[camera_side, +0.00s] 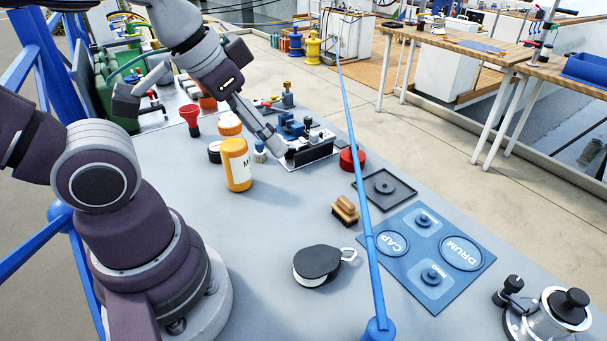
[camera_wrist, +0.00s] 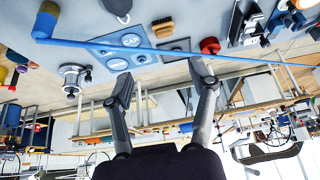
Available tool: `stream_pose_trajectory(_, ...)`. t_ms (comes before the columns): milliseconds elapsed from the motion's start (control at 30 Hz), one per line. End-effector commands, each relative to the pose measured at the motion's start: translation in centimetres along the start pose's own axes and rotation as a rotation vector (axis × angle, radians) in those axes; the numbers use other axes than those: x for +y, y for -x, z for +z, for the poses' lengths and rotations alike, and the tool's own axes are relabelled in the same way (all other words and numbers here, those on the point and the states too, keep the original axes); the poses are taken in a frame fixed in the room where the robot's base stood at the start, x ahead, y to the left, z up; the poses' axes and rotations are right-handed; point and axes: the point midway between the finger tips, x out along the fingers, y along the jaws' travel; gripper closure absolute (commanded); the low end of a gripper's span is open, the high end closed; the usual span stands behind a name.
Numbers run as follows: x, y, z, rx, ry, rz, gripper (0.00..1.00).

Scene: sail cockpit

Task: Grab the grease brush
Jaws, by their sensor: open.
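The brush shows in the wrist view (camera_wrist: 166,28) near the top edge, between and beyond my fingers. My gripper (camera_wrist: 163,85) is open, its two fingers spread wide with nothing between them.
A black square tray (camera_side: 384,197), a red round cap (camera_side: 352,159) and a blue mat (camera_side: 434,294) flank the brush. A blue pole (camera_side: 359,170) crosses just right of it. A black winch block (camera_side: 320,262) lies in front. An orange jar (camera_side: 237,165) stands left.

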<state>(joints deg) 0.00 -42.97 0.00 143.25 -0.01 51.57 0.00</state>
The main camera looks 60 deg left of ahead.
Motion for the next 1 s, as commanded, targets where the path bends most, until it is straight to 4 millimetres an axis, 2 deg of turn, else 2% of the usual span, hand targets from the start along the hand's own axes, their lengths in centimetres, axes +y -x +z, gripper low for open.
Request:
stream_pose_trajectory(100, 0.0, 0.2, -0.2, 0.002, 0.0, 0.0, 0.43)
stream_pose_trajectory(167, 0.0, 1.0, -0.7, 0.006, 0.0, 0.0, 0.43)
stream_pose_trajectory(300, -0.1, 4.8, -2.9, 0.006, -0.014, 0.002, 0.43)
stream_pose_trajectory(467, -3.3, 4.1, -6.7, -0.027, -0.445, 0.03, 0.43)
stream_pose_trajectory(633, -8.6, 2.9, -9.7, -0.077, -0.923, -0.002, 0.43)
stream_pose_trajectory(800, -13.6, 1.8, -10.7, -0.187, -1.327, -0.028, 0.43)
stream_pose_trajectory(1000, -18.2, 0.8, -10.8, -0.35, -1.72, -0.004, 0.43)
